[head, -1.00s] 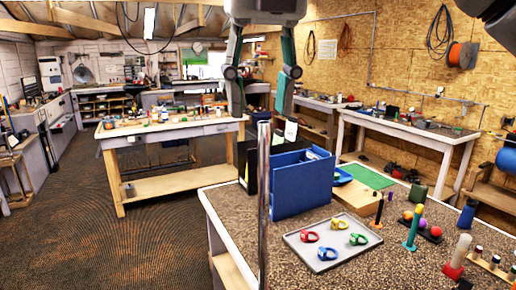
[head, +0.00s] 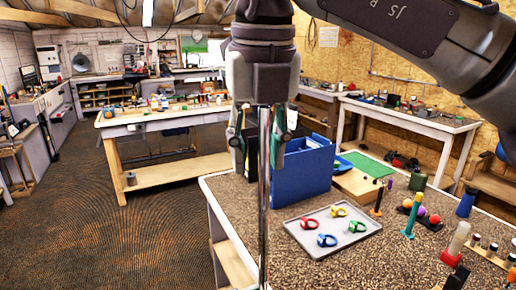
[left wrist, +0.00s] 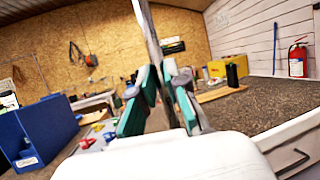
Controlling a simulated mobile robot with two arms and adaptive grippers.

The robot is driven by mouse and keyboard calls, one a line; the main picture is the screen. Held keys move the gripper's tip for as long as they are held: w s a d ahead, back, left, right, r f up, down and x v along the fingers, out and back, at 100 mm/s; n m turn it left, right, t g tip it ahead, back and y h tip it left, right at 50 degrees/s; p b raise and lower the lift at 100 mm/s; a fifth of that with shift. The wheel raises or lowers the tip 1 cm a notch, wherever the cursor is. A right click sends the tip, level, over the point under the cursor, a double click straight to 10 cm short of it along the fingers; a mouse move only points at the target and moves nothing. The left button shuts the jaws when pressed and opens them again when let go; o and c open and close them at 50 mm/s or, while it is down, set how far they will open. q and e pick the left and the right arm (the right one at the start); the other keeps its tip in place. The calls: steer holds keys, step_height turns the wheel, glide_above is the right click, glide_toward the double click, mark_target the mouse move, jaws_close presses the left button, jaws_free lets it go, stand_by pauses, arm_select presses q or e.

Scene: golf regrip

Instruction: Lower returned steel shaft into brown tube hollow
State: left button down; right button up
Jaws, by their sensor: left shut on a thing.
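The steel shaft (head: 264,220) stands upright in the head view, its lower end out of frame. My left gripper (left wrist: 160,105) is shut on the shaft (left wrist: 149,35), which rises between its teal-padded fingers in the left wrist view.
Open carpet (head: 120,240) lies at left.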

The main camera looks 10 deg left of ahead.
jaws_close()
arm_select(q)
steer(key=c, duration=1.1)
jaws_free()
steer(key=shift+a, duration=0.1)
